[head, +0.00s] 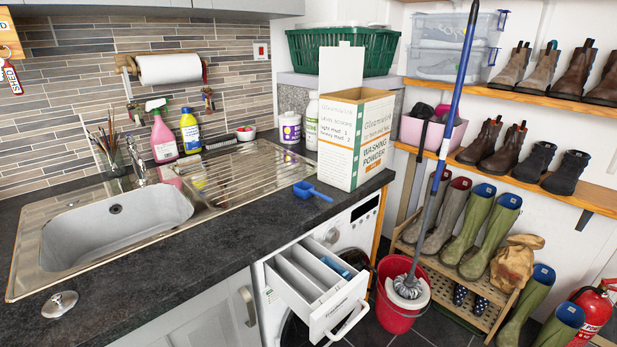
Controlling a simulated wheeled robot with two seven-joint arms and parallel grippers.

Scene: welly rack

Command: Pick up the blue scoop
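The blue scoop (308,190) lies on the dark worktop (240,234), right of the steel draining board and just in front of the washing powder box (352,140). Its handle end points to the lower right, toward the worktop's front edge. Neither of my grippers shows in the head view.
The washing machine drawer (318,285) stands pulled open below the worktop, with something blue inside. A mop (440,150) leans upright in a red bucket (401,300) to the right. The sink (110,225) is at left. The front worktop is mostly clear, with a metal plug (60,303).

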